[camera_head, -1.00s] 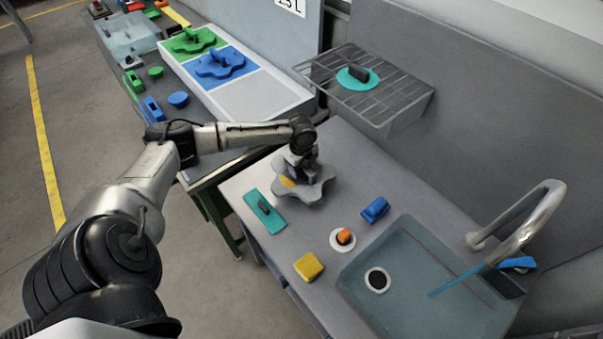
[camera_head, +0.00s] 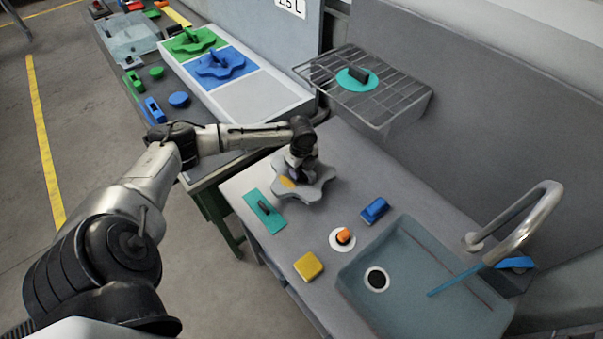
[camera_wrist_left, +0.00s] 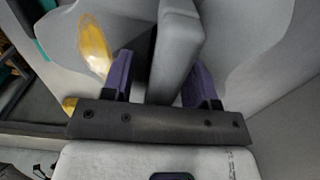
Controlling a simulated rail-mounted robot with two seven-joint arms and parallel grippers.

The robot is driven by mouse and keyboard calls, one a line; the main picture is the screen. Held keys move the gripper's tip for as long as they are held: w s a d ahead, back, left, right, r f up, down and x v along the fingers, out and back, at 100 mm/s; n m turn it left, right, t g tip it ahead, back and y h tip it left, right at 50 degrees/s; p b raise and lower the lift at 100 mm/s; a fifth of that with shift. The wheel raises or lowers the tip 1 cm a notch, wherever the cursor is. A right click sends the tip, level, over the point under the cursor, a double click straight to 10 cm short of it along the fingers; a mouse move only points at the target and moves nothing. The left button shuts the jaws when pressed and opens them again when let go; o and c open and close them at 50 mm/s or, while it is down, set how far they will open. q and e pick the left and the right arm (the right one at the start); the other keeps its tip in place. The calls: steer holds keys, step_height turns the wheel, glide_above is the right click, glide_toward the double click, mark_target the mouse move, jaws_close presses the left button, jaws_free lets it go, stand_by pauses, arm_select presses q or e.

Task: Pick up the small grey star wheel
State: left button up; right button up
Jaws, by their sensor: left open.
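The small grey star wheel (camera_head: 318,190) lies flat on the grey counter, with a yellow-orange patch (camera_head: 287,182) on its left part. My left gripper (camera_head: 303,175) is above its middle, pointing down. In the left wrist view the wheel's grey body (camera_wrist_left: 235,25) fills the top, and its upright grey handle (camera_wrist_left: 178,50) stands between the two purple fingers of my left gripper (camera_wrist_left: 160,85). The fingers are open, one on each side of the handle; the gap on the left looks wider. The wrist hides part of the handle in the head view. My right gripper is not in view.
A teal plate with a handle (camera_head: 265,211) lies close left of the wheel. A yellow block (camera_head: 308,266), a white disc with an orange top (camera_head: 342,240) and a blue block (camera_head: 374,209) lie nearer the sink (camera_head: 420,262). A wire rack (camera_head: 400,98) is behind.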

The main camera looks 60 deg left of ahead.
arm_select(q)
jaws_close()
stand_by(0.3)
stand_by(0.4)
